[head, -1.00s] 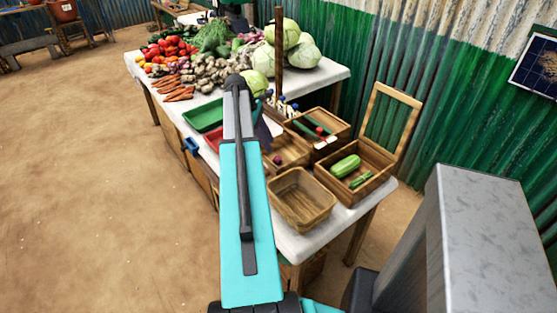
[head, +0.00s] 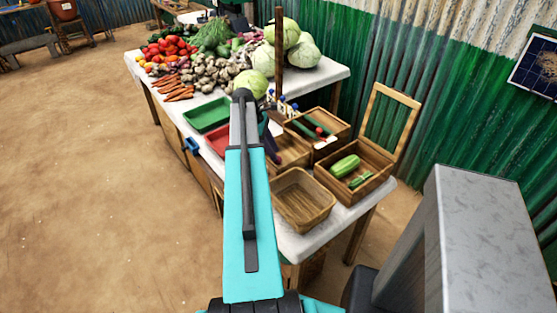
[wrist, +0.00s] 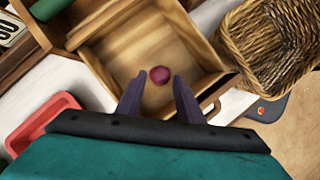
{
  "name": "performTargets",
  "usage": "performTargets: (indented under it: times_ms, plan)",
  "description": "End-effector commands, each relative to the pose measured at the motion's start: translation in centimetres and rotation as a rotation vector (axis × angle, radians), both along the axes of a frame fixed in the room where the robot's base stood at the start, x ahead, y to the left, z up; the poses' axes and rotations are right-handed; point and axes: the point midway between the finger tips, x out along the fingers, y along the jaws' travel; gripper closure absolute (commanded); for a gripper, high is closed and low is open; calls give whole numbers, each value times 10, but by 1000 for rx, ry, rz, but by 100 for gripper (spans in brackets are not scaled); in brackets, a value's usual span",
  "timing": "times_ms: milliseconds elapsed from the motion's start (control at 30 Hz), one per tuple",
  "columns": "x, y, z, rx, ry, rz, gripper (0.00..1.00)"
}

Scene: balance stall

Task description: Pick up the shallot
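The shallot is a small, round, purple-red thing (wrist: 159,75) lying on the floor of a wooden crate (wrist: 190,48) in the wrist view. My gripper (wrist: 158,88) is open, its two dark fingers apart and pointing toward the shallot, one to each side of the space just in front of it. The fingers hold nothing. Whether they are down inside the crate or above it is hard to tell. In the head view the crate (head: 297,150) is partly behind my arm, and the shallot is hidden there.
A wicker basket (wrist: 265,45) stands right beside the crate. A red tray (wrist: 40,125) lies to the left, also seen in the head view (head: 216,141), near a green tray (head: 207,115). Other crates hold green vegetables (head: 345,166). Piled produce covers the table's far end.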

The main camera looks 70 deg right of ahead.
Motion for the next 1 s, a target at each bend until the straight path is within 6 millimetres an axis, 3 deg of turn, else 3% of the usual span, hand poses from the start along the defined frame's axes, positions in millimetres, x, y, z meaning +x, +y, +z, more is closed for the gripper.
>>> performTargets:
  times_ms: [400, 967, 1000]
  plan:
    - [-14, -2, -31, 0, 0, 0, 66]
    - [-15, -2, -33, 0, 0, 0, 66]
    - [-15, -2, -33, 0, 0, 0, 71]
